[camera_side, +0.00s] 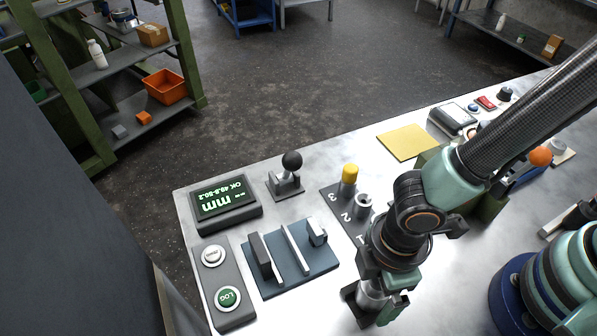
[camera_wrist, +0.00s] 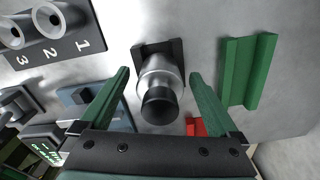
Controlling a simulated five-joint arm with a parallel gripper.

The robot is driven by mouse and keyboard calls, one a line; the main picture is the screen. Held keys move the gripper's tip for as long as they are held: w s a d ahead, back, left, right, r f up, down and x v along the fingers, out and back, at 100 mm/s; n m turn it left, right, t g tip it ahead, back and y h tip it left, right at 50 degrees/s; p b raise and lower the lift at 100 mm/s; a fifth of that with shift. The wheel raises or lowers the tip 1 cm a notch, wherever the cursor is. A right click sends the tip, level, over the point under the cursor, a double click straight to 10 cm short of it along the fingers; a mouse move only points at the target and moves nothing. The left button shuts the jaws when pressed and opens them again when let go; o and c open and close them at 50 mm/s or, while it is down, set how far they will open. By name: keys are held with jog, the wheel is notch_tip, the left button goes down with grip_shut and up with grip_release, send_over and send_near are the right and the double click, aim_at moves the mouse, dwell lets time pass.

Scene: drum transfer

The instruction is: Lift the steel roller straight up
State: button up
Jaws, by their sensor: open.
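The steel roller (camera_wrist: 162,76) stands in a dark holder (camera_wrist: 157,47) on the bench, its dark end toward the wrist camera. In the side view the roller (camera_side: 370,296) is partly covered by my wrist. My gripper (camera_wrist: 160,82) is open, with one green finger on each side of the roller and visible gaps between. In the side view my gripper (camera_side: 376,295) is low over the holder, and its fingers are partly hidden.
A rack (camera_side: 334,200) numbered 1 to 3 stands just behind my gripper. A blue fixture (camera_side: 300,278), a display (camera_side: 225,205), a button box (camera_side: 231,318) and a black-knobbed lever (camera_side: 287,178) are to the left. A green channel (camera_wrist: 247,70) lies right in the wrist view.

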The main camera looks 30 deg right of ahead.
jog(key=shift+f, duration=0.45)
grip_shut()
jog(key=shift+r, duration=0.15)
